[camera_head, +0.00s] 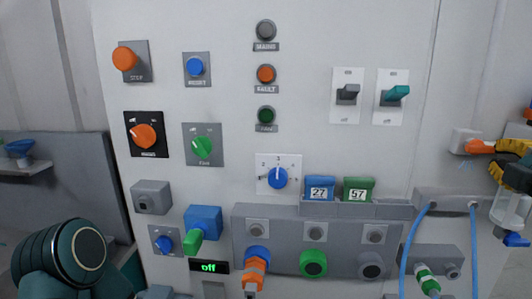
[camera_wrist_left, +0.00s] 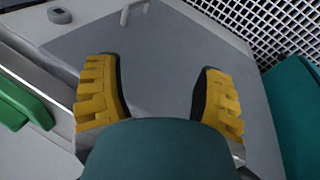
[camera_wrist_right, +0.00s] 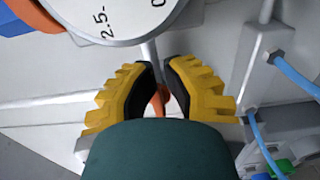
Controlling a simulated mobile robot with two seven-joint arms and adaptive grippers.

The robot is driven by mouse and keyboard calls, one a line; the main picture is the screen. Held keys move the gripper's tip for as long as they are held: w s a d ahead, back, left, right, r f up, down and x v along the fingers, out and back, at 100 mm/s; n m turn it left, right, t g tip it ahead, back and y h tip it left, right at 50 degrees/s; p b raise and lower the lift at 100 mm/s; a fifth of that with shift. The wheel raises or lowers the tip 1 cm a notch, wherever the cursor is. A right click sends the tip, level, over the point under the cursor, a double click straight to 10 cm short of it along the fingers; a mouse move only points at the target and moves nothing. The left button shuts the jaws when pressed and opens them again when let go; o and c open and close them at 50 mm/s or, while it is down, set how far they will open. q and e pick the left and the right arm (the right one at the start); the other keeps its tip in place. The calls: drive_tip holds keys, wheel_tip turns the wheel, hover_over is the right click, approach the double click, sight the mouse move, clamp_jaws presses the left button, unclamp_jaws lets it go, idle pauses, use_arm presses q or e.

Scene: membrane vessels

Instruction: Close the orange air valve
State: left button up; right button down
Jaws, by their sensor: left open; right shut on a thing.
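The orange air valve handle (camera_head: 480,147) sticks out sideways from a pale block (camera_head: 463,140) at the right of the panel. My right gripper (camera_head: 505,150) comes in from the right edge, its yellow fingers at the handle's outer end. In the right wrist view a small orange part (camera_wrist_right: 160,99) shows between the nearly closed fingers (camera_wrist_right: 160,90), which are shut on it. Most of the handle is hidden there. My left gripper (camera_wrist_left: 160,97) is open and empty, away from the valve; in the head view only my left arm shows, lower left.
A round gauge dial (camera_wrist_right: 130,15) is close above the right fingers. Blue hoses (camera_head: 473,245) hang below the valve. The panel carries several knobs, including an orange knob (camera_head: 144,135) and a green knob (camera_head: 203,147). A grey surface (camera_wrist_left: 160,65) lies beyond the left fingers.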

drive_tip(key=s, duration=0.3)
drive_tip(key=s+a+p, duration=0.1)
drive_tip(key=s, duration=0.1)
drive_tip(key=shift+s+a, duration=0.2)
drive_tip(key=shift+s, duration=0.2)
